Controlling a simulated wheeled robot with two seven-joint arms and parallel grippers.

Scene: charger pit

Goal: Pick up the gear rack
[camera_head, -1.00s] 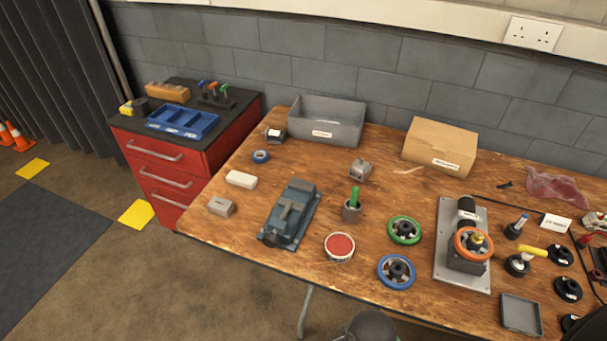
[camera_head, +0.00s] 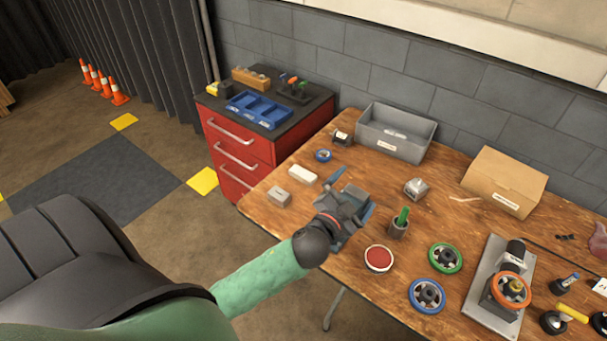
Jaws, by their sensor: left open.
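My left gripper (camera_head: 352,196) is at the end of a green arm from the lower left. It is open and hovers over the blue-grey vise (camera_head: 362,216) on the wooden table, hiding most of it. Whether it touches the vise cannot be told. No object is plainly recognisable as a gear rack; it may be hidden or too small to tell. My right gripper is not in view.
On the wooden table (camera_head: 385,315), a white block (camera_head: 302,174) and a grey block (camera_head: 279,196) lie left of the gripper. A grey bin (camera_head: 397,133) is behind.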

